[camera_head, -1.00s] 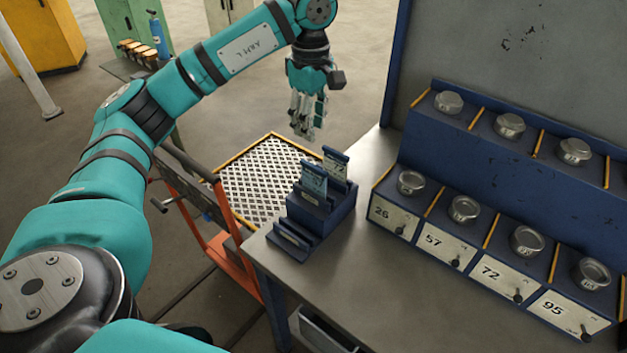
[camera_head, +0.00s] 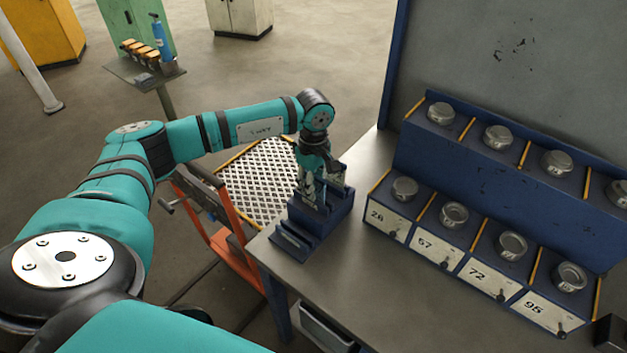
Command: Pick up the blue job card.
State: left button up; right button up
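The dark blue stepped card rack (camera_head: 330,212) stands on the near left corner of the grey table. My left gripper (camera_head: 310,197) points down at the rack, its fingers where the front blue card stands. The fingers hide most of that card, and I cannot tell whether they are closed on it. A second card (camera_head: 337,176) stands in the rear slot, just right of the gripper and partly covered by it. My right gripper is not in view.
A blue two-tier stand with round metal tins (camera_head: 454,214) and numbered labels fills the table's right side. Bare tabletop (camera_head: 330,265) lies in front of the rack. An orange-framed cart (camera_head: 228,245) and a white lattice panel (camera_head: 258,180) are left of the table.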

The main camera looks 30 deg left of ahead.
pick_arm(q)
jog(key=shift+f, duration=1)
grip_shut()
jog(key=shift+r, duration=0.1)
